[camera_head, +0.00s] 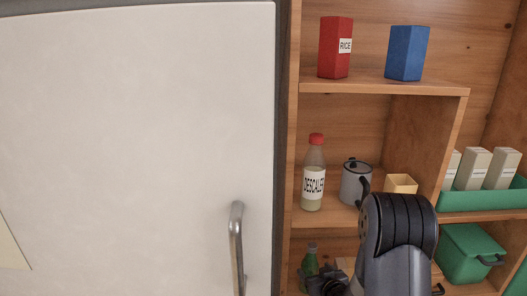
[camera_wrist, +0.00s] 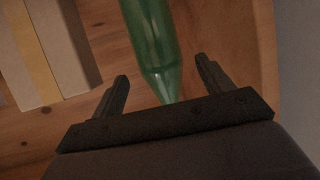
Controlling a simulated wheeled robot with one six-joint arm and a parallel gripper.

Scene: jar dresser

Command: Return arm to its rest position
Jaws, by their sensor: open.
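My gripper (camera_wrist: 162,70) is open in the wrist view, its two dark fingers spread apart. A green glass bottle (camera_wrist: 152,38) lies in line with the gap between them, its narrow end towards the gripper. I cannot tell how far it is from the fingers; they do not visibly close on it. In the head view, my arm (camera_head: 395,245) reaches to the lower part of the wooden shelf unit (camera_head: 375,90). A green bottle (camera_head: 310,262) stands on the low shelf left of the arm. The fingers cannot be made out there.
Above are a descaler bottle (camera_head: 314,175), a grey pot (camera_head: 355,182) and a yellow box (camera_head: 400,184). A white door (camera_head: 140,130) with a metal handle (camera_head: 237,245) fills the left.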

